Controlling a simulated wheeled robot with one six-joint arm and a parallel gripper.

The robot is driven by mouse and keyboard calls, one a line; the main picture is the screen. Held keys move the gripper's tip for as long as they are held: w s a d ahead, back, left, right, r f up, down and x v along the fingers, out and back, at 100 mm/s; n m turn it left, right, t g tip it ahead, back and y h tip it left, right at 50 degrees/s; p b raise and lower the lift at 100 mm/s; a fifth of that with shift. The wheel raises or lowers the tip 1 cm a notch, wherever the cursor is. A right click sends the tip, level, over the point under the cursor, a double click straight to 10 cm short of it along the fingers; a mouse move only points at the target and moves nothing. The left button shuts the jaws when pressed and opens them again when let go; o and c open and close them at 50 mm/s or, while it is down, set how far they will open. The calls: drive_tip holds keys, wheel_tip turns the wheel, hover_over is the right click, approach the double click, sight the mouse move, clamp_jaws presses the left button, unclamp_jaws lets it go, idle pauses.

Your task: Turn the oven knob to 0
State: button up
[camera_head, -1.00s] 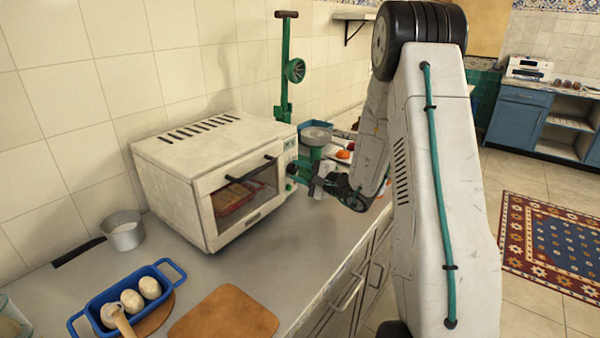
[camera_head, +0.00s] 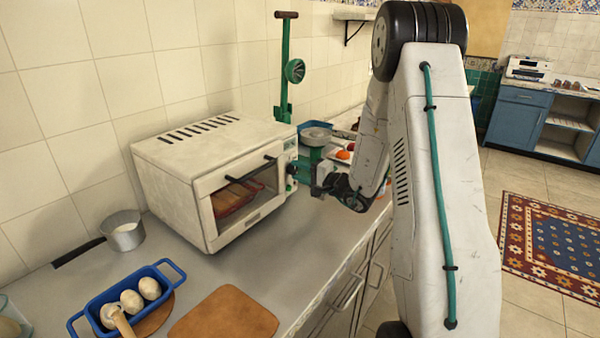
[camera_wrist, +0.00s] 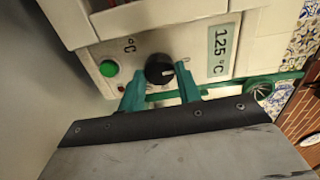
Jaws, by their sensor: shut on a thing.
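The white oven (camera_head: 215,165) stands on the counter with its front toward the right. In the wrist view its black knob (camera_wrist: 160,70) sits on the control panel, with a pale pointer mark toward its right side. My gripper (camera_wrist: 160,76) has its green fingers on either side of the knob and is shut on it. A display (camera_wrist: 221,48) right of the knob reads 125 °C. A round green button (camera_wrist: 109,68) is left of the knob. In the head view my gripper (camera_head: 300,172) is at the oven's right front edge, and the knob is hidden or too small to make out.
A blue tray (camera_head: 88,312) with eggs or mushrooms, a brown board (camera_head: 225,318) and a small pot (camera_head: 124,238) lie on the counter. A green stand (camera_head: 285,80) and a grey-topped scale-like thing (camera_head: 316,137) are behind my gripper.

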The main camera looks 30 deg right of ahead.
drive_tip(key=o, duration=1)
drive_tip(key=shift+c, duration=0.2)
drive_tip(key=v, duration=0.8)
